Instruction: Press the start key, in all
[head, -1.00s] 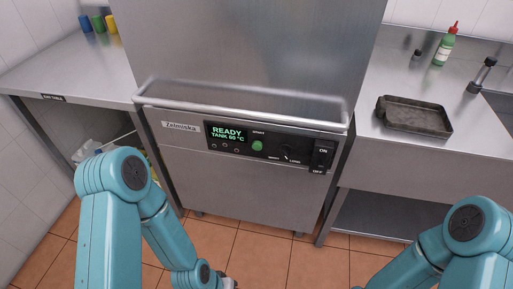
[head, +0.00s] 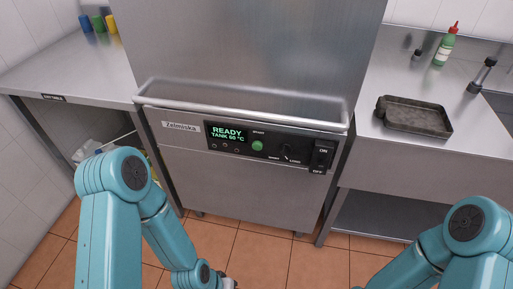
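The green round start key (head: 258,146) sits on the black control panel (head: 228,146) of a steel dishwasher, under a small label that seems to read START. The display (head: 228,134) left of it reads READY, TANK 60 °C. A dial (head: 287,152) and an ON/OFF switch (head: 322,156) are to its right. My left arm comes in at lower left, and only a small part near its gripper (head: 230,283) shows at the bottom edge, well below the key. My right arm is at lower right, with its gripper out of the picture. Nothing touches the key.
A long steel handle (head: 240,112) juts out above the panel. A steel counter (head: 50,75) is on the left. On the right counter are a dark tray (head: 415,115) and a green bottle (head: 444,48). The space before the panel is clear.

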